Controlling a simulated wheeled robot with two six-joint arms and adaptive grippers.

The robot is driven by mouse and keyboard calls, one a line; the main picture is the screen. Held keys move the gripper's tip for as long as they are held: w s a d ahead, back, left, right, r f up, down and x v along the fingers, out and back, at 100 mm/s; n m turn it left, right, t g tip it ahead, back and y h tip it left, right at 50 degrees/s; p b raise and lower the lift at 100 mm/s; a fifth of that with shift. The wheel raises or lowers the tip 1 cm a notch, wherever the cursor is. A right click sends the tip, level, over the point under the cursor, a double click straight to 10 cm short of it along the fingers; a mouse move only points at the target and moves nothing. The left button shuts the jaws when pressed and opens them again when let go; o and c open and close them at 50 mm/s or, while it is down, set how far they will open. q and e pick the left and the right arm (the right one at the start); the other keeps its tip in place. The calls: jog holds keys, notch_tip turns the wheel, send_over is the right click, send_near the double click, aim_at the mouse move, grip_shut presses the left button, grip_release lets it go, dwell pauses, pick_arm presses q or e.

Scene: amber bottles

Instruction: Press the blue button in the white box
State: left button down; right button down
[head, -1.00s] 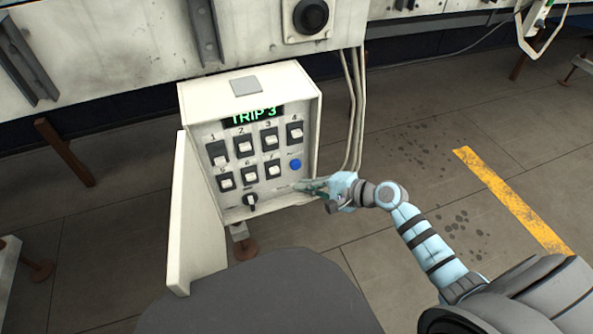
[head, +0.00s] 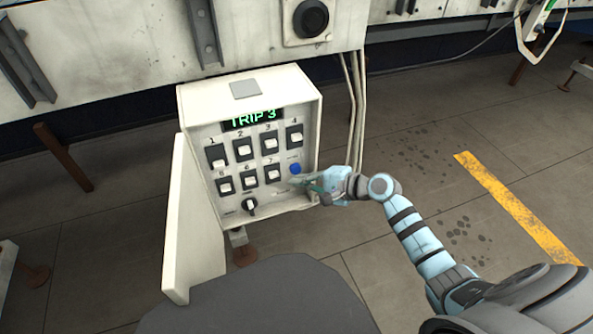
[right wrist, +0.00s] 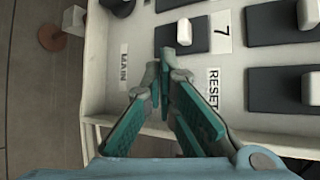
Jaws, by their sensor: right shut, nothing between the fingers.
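The white box (head: 290,80) stands open in the head view, with a green "TRIP 3" display (head: 253,118). Its blue button (head: 295,168) is round and sits at the right of the panel, beside switch 7 and below switch 4. My right gripper (head: 297,181) is shut and empty, with its fingertips just below the button; I cannot tell if they touch the panel. In the right wrist view the shut fingertips (right wrist: 160,82) lie between the MAIN and RESET labels (right wrist: 213,88). The blue button is not visible there. My left gripper is not in view.
The box's door (head: 190,230) hangs open at the left. Cables (head: 357,110) run down right of the box.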

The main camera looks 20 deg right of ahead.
jog(key=shift+w, duration=0.1)
dwell(0.7)
jog(key=shift+w, duration=0.35)
dwell(0.4)
